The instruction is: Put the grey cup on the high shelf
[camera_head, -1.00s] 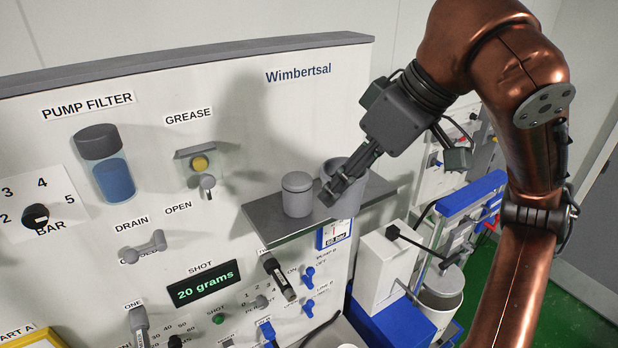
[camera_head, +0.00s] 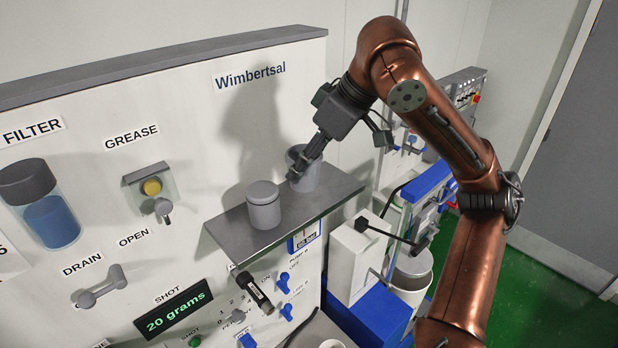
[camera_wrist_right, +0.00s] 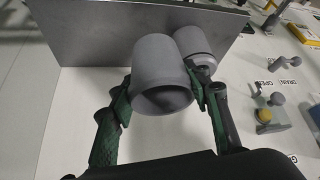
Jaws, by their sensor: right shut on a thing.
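The grey cup (camera_head: 309,175) is held by my right gripper (camera_head: 298,172) over the right part of the grey shelf (camera_head: 333,193). It is upright, its base at or just above the surface; I cannot tell if it touches. In the right wrist view, my right gripper's fingers (camera_wrist_right: 165,112) are on both sides of the cup (camera_wrist_right: 158,72), its open mouth facing the camera. The shelf (camera_wrist_right: 95,40) lies behind it. My left gripper is not in view.
A lidded grey canister (camera_head: 264,208) stands on the shelf left of the cup, close to it; it also shows in the wrist view (camera_wrist_right: 193,42). The panel (camera_head: 190,100) rises behind the shelf. A white box (camera_head: 348,262) stands below right. The shelf's right end is clear.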

